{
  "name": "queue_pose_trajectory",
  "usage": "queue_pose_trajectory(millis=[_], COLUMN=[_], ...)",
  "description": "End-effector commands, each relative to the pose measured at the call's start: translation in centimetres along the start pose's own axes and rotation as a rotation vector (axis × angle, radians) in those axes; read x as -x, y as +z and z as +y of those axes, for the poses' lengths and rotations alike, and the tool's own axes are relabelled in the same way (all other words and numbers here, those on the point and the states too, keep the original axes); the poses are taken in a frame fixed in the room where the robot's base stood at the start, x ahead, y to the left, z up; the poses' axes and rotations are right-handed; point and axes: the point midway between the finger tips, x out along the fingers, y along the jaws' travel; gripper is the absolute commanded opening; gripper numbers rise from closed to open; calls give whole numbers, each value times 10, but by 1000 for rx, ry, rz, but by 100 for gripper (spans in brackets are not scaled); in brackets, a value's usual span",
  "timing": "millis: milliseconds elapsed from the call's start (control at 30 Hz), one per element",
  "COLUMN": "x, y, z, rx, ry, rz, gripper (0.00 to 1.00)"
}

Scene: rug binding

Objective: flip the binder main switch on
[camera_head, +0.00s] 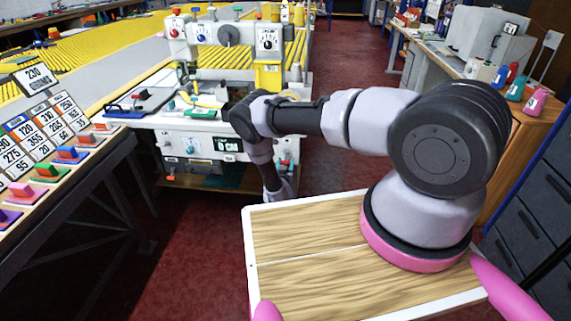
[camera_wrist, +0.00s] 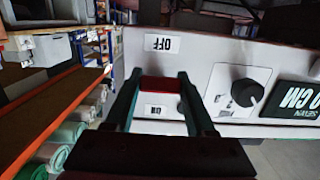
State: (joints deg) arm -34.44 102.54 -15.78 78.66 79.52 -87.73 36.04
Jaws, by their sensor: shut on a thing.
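The binder is the white machine (camera_head: 205,143) at the centre left of the head view, with a "0 CM" display (camera_head: 229,144) on its front. The wrist view shows its panel upside down: an OFF label (camera_wrist: 163,43), an ON label (camera_wrist: 156,111), and the red main switch (camera_wrist: 160,85) between them. My gripper (camera_wrist: 160,92) is shut on the red switch, one dark finger on each side. The switch lies nearer the ON label in the picture, but its setting is unclear. My arm hides the switch in the head view.
A black knob (camera_wrist: 247,92) and the display (camera_wrist: 298,95) sit beside the switch in the wrist view. A table with coloured blocks and number cards (camera_head: 45,135) stands at left. A wooden cabinet (camera_head: 530,120) stands at right. Red floor (camera_head: 200,240) is clear before the binder.

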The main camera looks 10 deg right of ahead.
Motion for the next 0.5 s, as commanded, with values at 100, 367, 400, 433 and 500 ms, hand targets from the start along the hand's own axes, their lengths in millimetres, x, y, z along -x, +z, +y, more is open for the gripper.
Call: queue_pose_trajectory(millis=[100, 367, 400, 433, 500], x=[2, 5, 5, 6, 6], y=[-6, -18, -20, -21, -24], z=[-1, 0, 0, 0, 0], rx=[-1, -3, -4, -4, -5], ry=[1, 2, 1, 2, 2], rz=[-74, -304, -343, -371, -437], gripper=[0, 0, 0, 0, 0])
